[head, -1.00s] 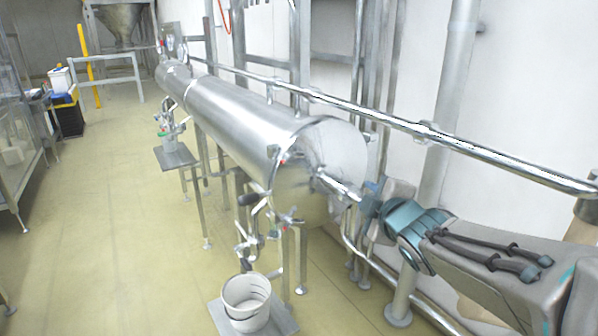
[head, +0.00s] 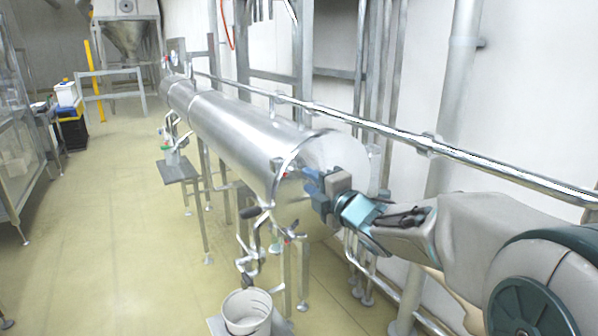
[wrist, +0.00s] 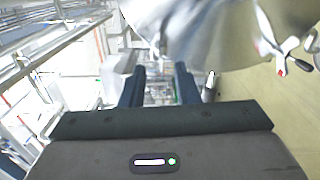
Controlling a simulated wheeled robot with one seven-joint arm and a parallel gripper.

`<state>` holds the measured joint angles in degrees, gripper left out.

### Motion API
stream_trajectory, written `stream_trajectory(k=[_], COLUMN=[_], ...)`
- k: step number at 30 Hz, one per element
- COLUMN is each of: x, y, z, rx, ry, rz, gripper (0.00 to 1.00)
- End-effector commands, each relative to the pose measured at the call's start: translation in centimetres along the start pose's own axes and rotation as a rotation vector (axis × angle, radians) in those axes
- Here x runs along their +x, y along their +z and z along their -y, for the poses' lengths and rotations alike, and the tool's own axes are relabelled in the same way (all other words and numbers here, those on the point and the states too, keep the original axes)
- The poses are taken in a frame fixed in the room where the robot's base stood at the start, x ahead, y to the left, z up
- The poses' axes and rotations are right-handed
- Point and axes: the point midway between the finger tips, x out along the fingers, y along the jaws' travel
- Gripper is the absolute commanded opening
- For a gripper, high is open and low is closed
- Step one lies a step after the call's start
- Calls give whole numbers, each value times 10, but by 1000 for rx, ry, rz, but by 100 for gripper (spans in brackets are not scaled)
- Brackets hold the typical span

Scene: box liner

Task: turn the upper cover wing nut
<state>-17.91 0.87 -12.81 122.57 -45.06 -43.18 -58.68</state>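The round metal end cover (head: 338,150) closes the near end of the long steel cylinder (head: 235,125) in the head view. My gripper (head: 311,188) is in front of the cover, near its left rim, and hides part of it. In the wrist view my gripper (wrist: 160,72) has its two dark fingers apart, with no object visible between them. The shiny curved metal (wrist: 205,30) fills the top of that view. I cannot clearly make out the upper cover wing nut in either view; contact with it cannot be told.
A valve with red-tipped handles (wrist: 285,60) shows at the right of the wrist view. Below the cylinder, pipework (head: 250,240) hangs over a white bucket (head: 247,311). A steel rail (head: 440,147) runs along the wall behind my arm.

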Motion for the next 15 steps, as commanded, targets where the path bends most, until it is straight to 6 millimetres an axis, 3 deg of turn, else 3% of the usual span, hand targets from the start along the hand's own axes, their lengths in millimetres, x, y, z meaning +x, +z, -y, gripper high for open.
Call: stream_trajectory(k=[6, 15], x=[36, 56], y=[0, 0], z=[0, 0], rx=[1, 2], ry=[-2, -1], rz=[0, 1], gripper=[28, 28])
